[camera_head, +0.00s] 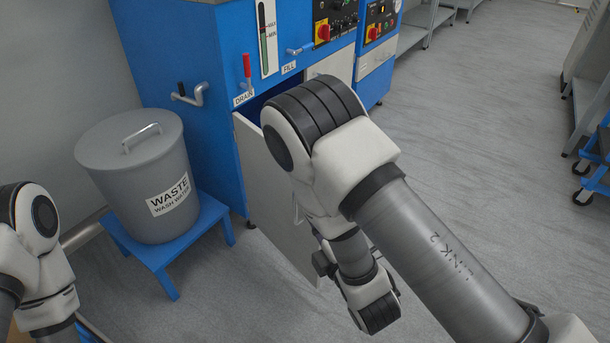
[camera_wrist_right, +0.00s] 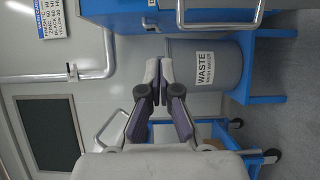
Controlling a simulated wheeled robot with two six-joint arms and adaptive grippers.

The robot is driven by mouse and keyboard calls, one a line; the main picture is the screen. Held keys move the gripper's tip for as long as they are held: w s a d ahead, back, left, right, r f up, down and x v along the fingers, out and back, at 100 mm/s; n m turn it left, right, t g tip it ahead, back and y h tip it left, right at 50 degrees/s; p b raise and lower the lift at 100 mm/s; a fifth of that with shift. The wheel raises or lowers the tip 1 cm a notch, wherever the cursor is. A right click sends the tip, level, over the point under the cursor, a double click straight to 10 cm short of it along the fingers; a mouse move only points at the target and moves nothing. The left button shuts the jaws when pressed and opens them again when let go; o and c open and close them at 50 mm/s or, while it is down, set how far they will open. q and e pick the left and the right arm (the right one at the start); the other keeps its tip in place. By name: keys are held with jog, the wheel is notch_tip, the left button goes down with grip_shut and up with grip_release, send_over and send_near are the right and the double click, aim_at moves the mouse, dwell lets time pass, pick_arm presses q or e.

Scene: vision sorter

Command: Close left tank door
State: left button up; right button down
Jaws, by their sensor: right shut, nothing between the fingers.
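The left tank door (camera_head: 270,195) is a pale panel on the blue machine (camera_head: 205,50). It stands open, swung outward, in the head view. A dark gap into the tank shows above it. My right arm crosses in front of the door and hides its right part. My right gripper (camera_wrist_right: 157,88) is shut and empty in the right wrist view; its fingers point toward the waste bin and the machine. In the head view its fingers are hidden. Whether it touches the door cannot be told. My left arm shows at the left edge; its gripper is out of frame.
A grey lidded waste bin (camera_head: 135,180) stands on a blue stand (camera_head: 155,255), left of the open door. Open floor (camera_head: 490,130) lies to the right.

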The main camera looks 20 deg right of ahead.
jog(key=w+d+p, duration=0.1)
jog(key=w+d, duration=0.1)
jog(key=w, duration=0.9)
jog(key=shift+w+d, duration=0.1)
